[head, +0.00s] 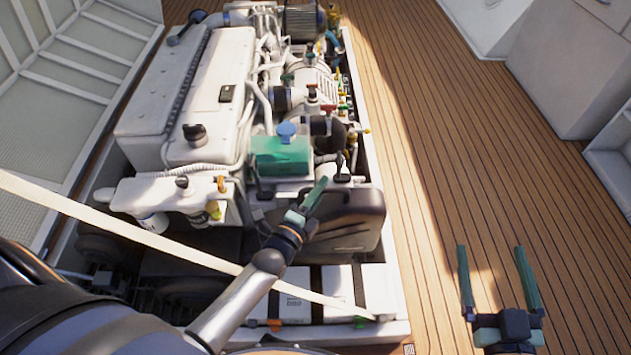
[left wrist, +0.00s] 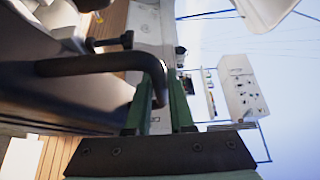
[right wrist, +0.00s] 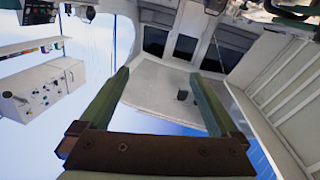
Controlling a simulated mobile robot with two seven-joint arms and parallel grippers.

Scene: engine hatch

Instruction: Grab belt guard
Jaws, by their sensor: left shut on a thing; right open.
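The belt guard (head: 352,222), a dark grey moulded cover, sits at the near end of the engine in the head view. In the left wrist view, a dark bent handle (left wrist: 95,65) runs from a dark body on the left to between my left gripper's green fingers. My left gripper (head: 320,188) is at the guard's upper left edge and is shut on this handle; the exact contact is partly hidden. My right gripper (head: 491,250) is open and empty over the deck, well right of the guard. Its spread fingers also show in the right wrist view (right wrist: 158,75).
The white engine (head: 190,95) with pipes and a green tank (head: 282,157) fills the hatch behind the guard. A pale strap (head: 120,227) crosses in front at the left. White batteries (head: 340,285) lie below the guard. The wooden deck (head: 440,130) at right is clear.

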